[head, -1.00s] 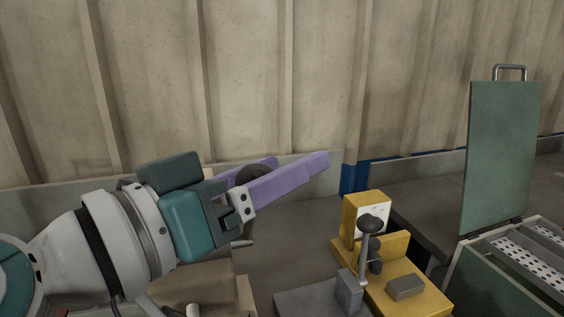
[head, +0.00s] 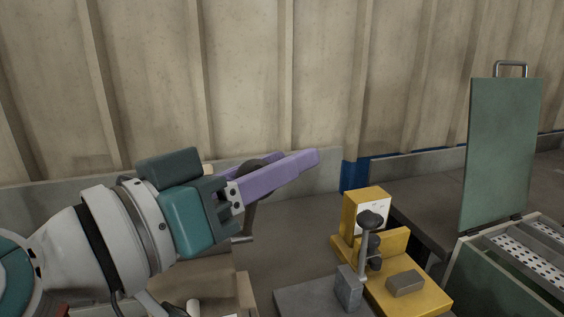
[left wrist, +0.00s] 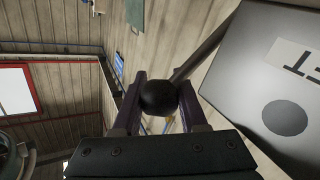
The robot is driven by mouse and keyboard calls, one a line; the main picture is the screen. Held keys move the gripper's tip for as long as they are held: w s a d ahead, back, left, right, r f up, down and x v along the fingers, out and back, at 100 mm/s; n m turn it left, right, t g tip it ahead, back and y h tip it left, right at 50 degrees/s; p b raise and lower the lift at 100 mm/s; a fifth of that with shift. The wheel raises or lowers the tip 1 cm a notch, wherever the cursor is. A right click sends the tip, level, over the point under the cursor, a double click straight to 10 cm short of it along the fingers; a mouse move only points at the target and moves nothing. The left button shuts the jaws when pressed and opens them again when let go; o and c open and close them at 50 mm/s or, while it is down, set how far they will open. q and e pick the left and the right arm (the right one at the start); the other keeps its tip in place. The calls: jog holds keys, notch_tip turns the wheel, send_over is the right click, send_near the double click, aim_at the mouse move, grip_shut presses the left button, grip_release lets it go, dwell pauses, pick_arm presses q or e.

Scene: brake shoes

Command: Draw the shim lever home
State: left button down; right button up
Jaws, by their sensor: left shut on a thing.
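My left gripper (head: 282,161) has purple fingers and is shut on the round black knob (left wrist: 158,97) of a lever. In the left wrist view the knob sits between the two fingers, and a dark rod (left wrist: 200,57) runs from it to the upper right. In the head view the near finger covers part of the knob (head: 250,165). My right gripper is not in view.
A grey panel with a lettered label (left wrist: 255,65) is close beside the knob in the wrist view.

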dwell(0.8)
pick_arm(q)
jog(key=s+d+f+m+t+h+b, duration=0.1)
jog(key=s+f+m+b, duration=0.3)
jog(key=b, duration=0.7)
notch_tip(320, 180, down, 2)
jog(key=shift+s+d+h, duration=0.4)
jog(key=shift+s, duration=0.4)
jog(key=c, duration=0.7)
grip_release()
jog(key=shift+o, duration=1.3)
jog(key=shift+r, duration=0.15)
jog(key=shift+a, duration=0.1)
